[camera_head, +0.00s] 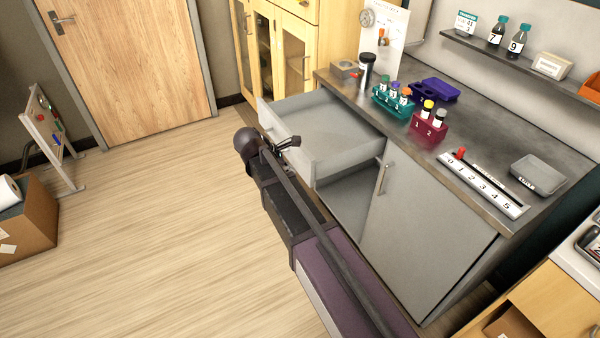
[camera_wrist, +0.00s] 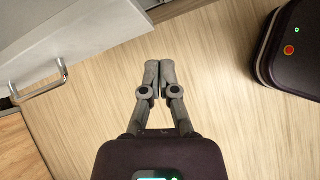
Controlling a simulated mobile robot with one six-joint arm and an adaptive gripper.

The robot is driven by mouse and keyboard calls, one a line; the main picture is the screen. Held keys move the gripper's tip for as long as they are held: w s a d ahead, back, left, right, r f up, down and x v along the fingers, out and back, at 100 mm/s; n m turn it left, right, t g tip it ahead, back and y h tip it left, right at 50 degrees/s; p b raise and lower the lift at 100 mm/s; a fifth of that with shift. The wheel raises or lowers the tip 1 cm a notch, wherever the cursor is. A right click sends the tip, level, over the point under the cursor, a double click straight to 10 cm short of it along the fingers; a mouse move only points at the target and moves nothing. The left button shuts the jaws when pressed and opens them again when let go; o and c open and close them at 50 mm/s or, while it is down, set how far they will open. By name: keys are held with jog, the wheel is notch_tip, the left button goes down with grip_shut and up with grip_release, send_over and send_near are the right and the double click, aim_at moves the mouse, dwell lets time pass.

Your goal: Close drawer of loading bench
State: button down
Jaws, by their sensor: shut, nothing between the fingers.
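The loading bench (camera_head: 470,155) has a dark top and grey fronts. Its grey drawer (camera_head: 325,140) is pulled well out, and its inside looks empty. In the wrist view the drawer (camera_wrist: 75,35) fills the upper left, with its bar handle (camera_wrist: 48,88) on the front face. My gripper (camera_head: 293,142) is close to the drawer front in the head view. In the wrist view my gripper (camera_wrist: 159,65) is shut and empty, over the floor to the right of the handle, apart from it. The drawer handle is not clear in the head view.
A grey cupboard door (camera_head: 425,230) is below the bench top. Tube racks (camera_head: 395,100) and a numbered slider panel (camera_head: 482,185) stand on top. A wooden cabinet (camera_head: 275,50) is behind the drawer. Open floor (camera_head: 150,230) lies to the left.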

aim_at(305, 171)
jog(key=a+n+t, duration=0.1)
jog(key=a+n, duration=0.2)
jog(key=a, duration=0.4)
jog(key=shift+w+r+n+h+b, duration=0.3)
jog(key=shift+r+n, duration=0.05)
jog(key=shift+n, duration=0.05)
jog(key=shift+f, duration=0.15)
jog(key=b+x, duration=0.2)
jog(key=x, duration=0.1)
jog(key=r+b+x, duration=0.1)
jog(key=b+x, duration=0.1)
jog(key=x, duration=0.2)
jog(key=w+d+b+x, duration=0.1)
jog(key=b+x, duration=0.2)
jog(key=x, duration=0.1)
jog(key=shift+w+d+r, duration=0.1)
jog(key=shift+w+d, duration=0.1)
jog(key=shift+d, duration=0.05)
jog(key=shift+w+d, duration=0.4)
jog(key=shift+d, duration=0.25)
